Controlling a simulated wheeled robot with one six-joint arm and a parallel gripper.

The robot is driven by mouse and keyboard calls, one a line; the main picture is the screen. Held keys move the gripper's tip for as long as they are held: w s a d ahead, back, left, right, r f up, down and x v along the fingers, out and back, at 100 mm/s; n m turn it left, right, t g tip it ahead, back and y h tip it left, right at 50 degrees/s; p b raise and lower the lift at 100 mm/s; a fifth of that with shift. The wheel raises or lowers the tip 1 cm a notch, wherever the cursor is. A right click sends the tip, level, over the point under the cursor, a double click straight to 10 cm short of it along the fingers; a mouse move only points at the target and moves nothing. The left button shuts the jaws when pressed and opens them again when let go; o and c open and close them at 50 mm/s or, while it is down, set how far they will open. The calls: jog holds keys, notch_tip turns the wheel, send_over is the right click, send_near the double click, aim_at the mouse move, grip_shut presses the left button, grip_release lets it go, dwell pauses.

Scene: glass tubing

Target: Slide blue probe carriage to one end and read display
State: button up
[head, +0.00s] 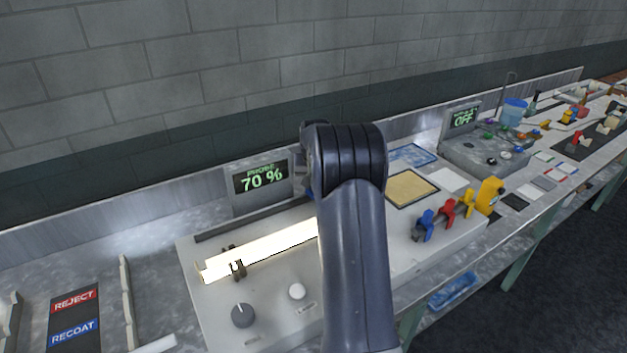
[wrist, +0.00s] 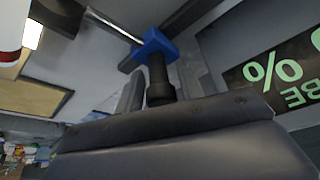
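Part of the display (wrist: 285,70) shows rotated at the right of the wrist view. The blue probe carriage (wrist: 154,46) sits on a thin metal rail in the wrist view, with a dark post (wrist: 159,80) on it. The dark edge of my gripper (wrist: 165,130) fills the lower wrist view and overlaps the post's lower end. Whether it touches or grips the post is unclear, and its fingertips are not distinct. In the head view my arm hides the gripper and most of the carriage area.
A glowing glass tube (head: 262,250) lies across supports on the white unit (head: 270,325), above two knobs. Blue, red and yellow clamps (head: 450,212) stand right of my arm. REJECT and RECOAT labels (head: 75,315) are at lower left. A second box (head: 462,118) reads "OFF".

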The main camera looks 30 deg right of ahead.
jog(key=shift+o, duration=1.1)
jog(key=shift+r, duration=0.1)
jog(key=b+v, duration=0.1)
jog(key=v, duration=0.9)
jog(key=shift+r+b, duration=0.3)
jog(key=shift+s+a, duration=0.1)
jog(key=shift+s, duration=0.05)
jog(key=p+x, duration=0.1)
jog(key=x, duration=0.9)
jog(key=shift+f+p, duration=0.35)
jog(key=shift+f, duration=0.05)
jog(key=shift+a, duration=0.35)
